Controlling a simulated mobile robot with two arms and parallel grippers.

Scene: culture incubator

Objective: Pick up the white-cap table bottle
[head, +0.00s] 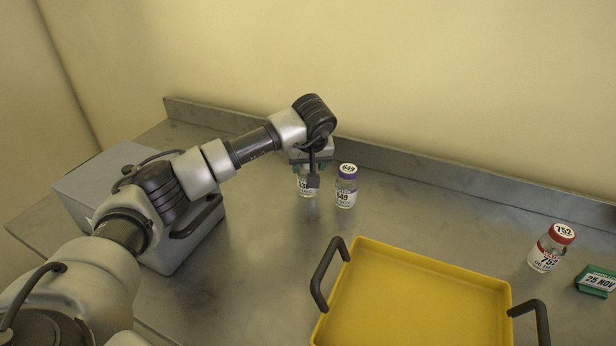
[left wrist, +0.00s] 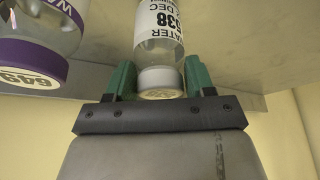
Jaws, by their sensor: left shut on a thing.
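The white-cap bottle is a clear bottle with a white label reading 538. In the left wrist view the bottle (left wrist: 160,45) is upright in line with the gripper, its white cap between the green fingers. My left gripper (left wrist: 160,82) is shut on it at the cap. In the head view the left gripper (head: 311,163) comes down from above and hides the cap; only the lower part of the bottle (head: 306,188) shows. I cannot tell whether its base touches the table. My right gripper is not in view.
A purple-cap bottle (head: 346,188) marked 649 stands close on the right. A yellow tray (head: 425,262) with dark handles lies in front. A red-cap bottle (head: 549,249) and a green block (head: 597,281) marked 25 NOV are at far right. A grey box (head: 100,176) is left.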

